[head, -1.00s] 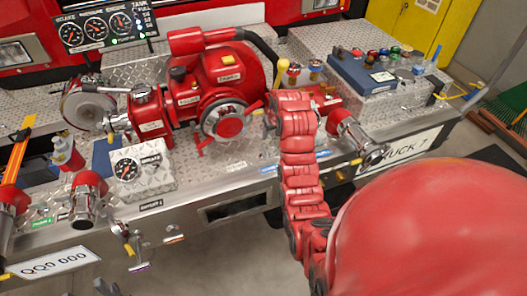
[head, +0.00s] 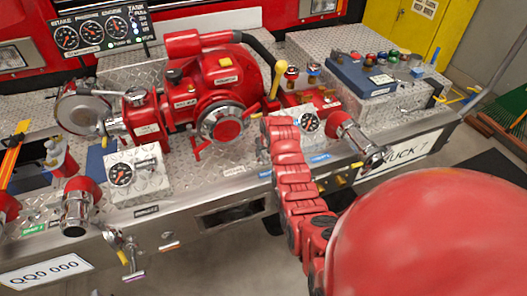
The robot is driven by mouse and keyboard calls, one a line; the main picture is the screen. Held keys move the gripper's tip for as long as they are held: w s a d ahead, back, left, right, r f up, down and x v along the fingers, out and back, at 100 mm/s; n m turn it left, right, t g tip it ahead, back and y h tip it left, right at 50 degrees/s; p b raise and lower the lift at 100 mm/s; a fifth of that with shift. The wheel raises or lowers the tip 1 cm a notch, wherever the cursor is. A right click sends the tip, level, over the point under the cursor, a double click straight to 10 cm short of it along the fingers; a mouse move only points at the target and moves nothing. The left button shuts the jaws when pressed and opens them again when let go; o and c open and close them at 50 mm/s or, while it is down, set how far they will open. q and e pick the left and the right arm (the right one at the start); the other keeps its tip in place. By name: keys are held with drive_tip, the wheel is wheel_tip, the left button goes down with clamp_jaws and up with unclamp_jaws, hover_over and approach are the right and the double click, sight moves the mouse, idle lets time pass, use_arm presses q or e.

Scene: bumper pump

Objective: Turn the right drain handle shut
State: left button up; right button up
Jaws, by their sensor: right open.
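My right arm reaches in from the lower right across the front of the pump panel. My right gripper (head: 264,142) is at the far end of this arm, largely hidden by the red links, beside the panel's front edge. It is open, and I see nothing held in it. Small yellow parts (head: 341,181) show at the front edge below the right outlet (head: 358,141), to the right of my arm. Which of them is the right drain handle, and how it is turned, I cannot tell. My left gripper is not clearly in view.
The red pump (head: 222,85) stands behind my right arm. A gauge (head: 309,122) and a yellow-knobbed lever (head: 280,72) are close by. A drain valve with a yellow handle (head: 123,257) hangs at the front left. The floor in front of the bumper is clear.

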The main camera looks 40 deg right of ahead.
drive_tip(key=shift+f, duration=0.3)
clamp_jaws()
